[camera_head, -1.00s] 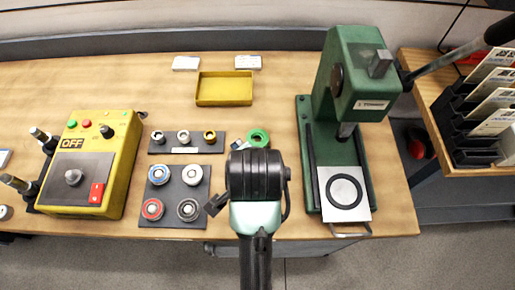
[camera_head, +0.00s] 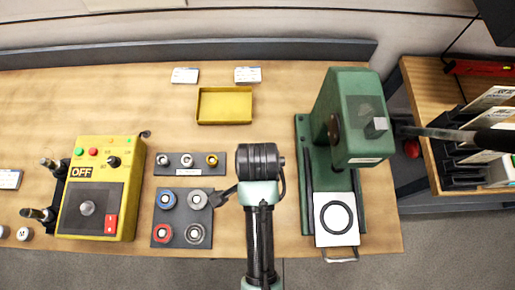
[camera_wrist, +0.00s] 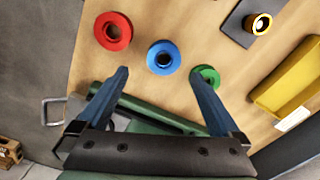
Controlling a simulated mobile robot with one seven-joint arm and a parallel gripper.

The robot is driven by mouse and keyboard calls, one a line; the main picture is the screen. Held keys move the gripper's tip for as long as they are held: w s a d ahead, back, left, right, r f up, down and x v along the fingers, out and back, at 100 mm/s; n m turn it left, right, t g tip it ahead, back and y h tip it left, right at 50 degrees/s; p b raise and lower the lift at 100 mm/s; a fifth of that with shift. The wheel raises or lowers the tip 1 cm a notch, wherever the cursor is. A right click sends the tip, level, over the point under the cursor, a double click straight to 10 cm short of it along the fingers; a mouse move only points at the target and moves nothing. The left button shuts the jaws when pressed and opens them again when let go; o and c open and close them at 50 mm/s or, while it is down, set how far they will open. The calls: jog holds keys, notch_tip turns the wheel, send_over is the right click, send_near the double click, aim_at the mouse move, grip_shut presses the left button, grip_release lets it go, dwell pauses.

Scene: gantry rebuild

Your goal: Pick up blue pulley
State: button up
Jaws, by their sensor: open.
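The blue pulley (camera_wrist: 163,57) lies on the wooden table in the wrist view, with a dark hole at its centre. It appears between and just beyond my gripper's fingertips (camera_wrist: 160,73). The two blue fingers are wide apart with nothing between them. I cannot tell their exact height above the table. A red pulley (camera_wrist: 113,31) lies to its left and a green pulley (camera_wrist: 206,77) to its right, close to the right fingertip. In the head view my arm hides the pulleys.
A green press (camera_head: 350,120) stands at the right. A yellow tray (camera_head: 224,106) lies behind. Dark plates with small metal rings (camera_head: 182,240) and a yellow control box (camera_head: 130,190) are at the left. The table between the plates and the tray is clear.

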jog(key=shift+w+f+p, duration=0.2)
jog(key=shift+f+p, duration=0.15)
jog(key=shift+f, duration=1.7)
jog(key=shift+w+f+p, duration=0.2)
jog(key=shift+f+p, duration=0.15)
jog(key=shift+f, duration=1.7)
jog(key=c, duration=1.5)
jog(key=shift+r, duration=0.15)
